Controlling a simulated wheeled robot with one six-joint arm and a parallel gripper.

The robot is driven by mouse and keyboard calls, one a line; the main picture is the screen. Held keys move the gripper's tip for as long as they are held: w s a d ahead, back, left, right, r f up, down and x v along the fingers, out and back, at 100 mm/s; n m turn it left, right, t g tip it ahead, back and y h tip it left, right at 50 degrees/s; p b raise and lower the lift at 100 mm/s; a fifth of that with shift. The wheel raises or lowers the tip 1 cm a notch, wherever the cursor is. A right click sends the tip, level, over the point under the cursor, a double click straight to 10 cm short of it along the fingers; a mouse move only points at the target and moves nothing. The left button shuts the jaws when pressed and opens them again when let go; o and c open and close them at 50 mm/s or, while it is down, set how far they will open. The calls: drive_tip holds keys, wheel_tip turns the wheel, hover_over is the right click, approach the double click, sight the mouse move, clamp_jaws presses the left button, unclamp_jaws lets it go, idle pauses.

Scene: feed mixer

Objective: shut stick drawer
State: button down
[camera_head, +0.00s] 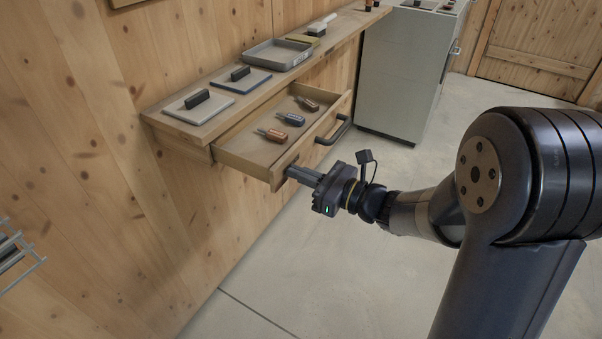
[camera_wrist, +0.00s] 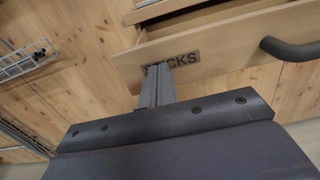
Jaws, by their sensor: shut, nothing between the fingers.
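The stick drawer (camera_head: 240,151) stands pulled out under the wooden shelf in the head view, with several short handled sticks (camera_head: 291,119) lying inside. Its dark bar handle (camera_head: 334,131) is on the front panel. In the wrist view the drawer front (camera_wrist: 215,48) carries a dark label (camera_wrist: 184,60) ending in "CKS", and part of the handle (camera_wrist: 290,48) shows at the right. My gripper (camera_head: 288,172) is shut and empty. Its fingertips (camera_wrist: 155,68) are at the label, left of the handle, and seem to touch the front panel; exact contact is hard to tell.
On the shelf (camera_head: 160,117) above lie two flat boards with black grips (camera_head: 200,104), a grey tray (camera_head: 277,54) and a brush (camera_head: 321,25). A grey-green cabinet (camera_head: 400,85) stands beyond the drawer. A wire rack (camera_head: 15,255) is at the left. The floor in front is clear.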

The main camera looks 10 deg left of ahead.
sight(238, 147)
drive_tip(key=shift+a, duration=0.1)
drive_tip(key=b+x, duration=0.2)
drive_tip(key=x, duration=1.4)
drive_tip(key=shift+a+f, duration=0.1)
drive_tip(key=shift+a, duration=0.15)
drive_tip(key=shift+r, duration=0.3)
drive_tip(key=shift+w, duration=0.1)
